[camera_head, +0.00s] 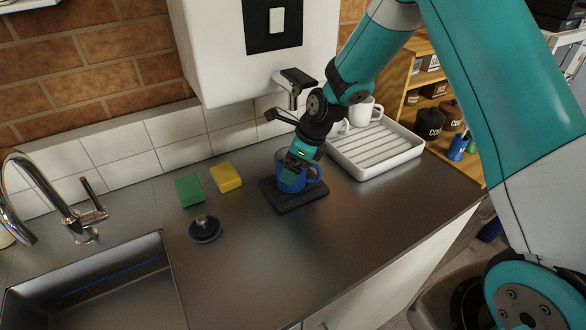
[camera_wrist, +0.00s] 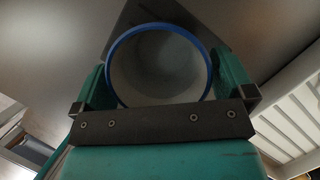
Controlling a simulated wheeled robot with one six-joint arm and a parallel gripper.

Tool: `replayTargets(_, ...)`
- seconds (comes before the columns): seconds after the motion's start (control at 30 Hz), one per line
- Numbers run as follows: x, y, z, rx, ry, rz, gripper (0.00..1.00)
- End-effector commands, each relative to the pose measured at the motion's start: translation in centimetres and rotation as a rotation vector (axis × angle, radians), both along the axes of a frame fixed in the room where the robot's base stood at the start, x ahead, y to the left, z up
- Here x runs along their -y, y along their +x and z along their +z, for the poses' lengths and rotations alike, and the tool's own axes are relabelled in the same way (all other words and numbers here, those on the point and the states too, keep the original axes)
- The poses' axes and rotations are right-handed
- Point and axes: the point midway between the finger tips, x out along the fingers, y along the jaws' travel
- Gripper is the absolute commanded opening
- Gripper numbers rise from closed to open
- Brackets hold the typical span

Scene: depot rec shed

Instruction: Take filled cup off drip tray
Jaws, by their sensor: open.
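The blue cup (camera_head: 290,185) stands upright on the black drip tray (camera_head: 305,203), with its handle to the right. In the wrist view its blue rim (camera_wrist: 160,27) and pale inside show from above. The inside looks greyish, and I cannot tell the liquid level. My gripper (camera_head: 297,166) is open and comes down over the cup from above. In the wrist view its two teal fingers stand one on each side of the cup, and I cannot tell if they touch it. The gripper hides part of the cup in the head view.
A white dispenser (camera_head: 240,50) with a spout hangs behind the cup. A white ribbed rack (camera_head: 395,158) holding white mugs stands to the right. A green sponge (camera_head: 189,190), a yellow sponge (camera_head: 226,177) and a dark plug (camera_head: 205,229) lie left. The counter in front is clear.

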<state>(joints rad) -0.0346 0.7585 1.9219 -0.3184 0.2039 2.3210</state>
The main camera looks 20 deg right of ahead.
Motion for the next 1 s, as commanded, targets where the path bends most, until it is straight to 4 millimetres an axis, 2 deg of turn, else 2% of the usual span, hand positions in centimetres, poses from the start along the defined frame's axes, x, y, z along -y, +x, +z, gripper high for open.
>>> replayTargets(0.3,-0.08,0.03,-0.79,-0.003,-0.001,-0.001,1.0)
replayTargets(0.37,-0.07,0.03,-0.78,-0.003,-0.001,-0.001,0.89)
replayTargets(0.6,-0.07,0.07,-0.67,0.0,0.0,-0.001,0.35)
replayTargets(0.87,-0.06,0.09,-0.54,0.0,0.0,-0.001,0.35)
replayTargets(1.0,-0.06,0.14,0.16,0.002,0.0,-0.001,0.35)
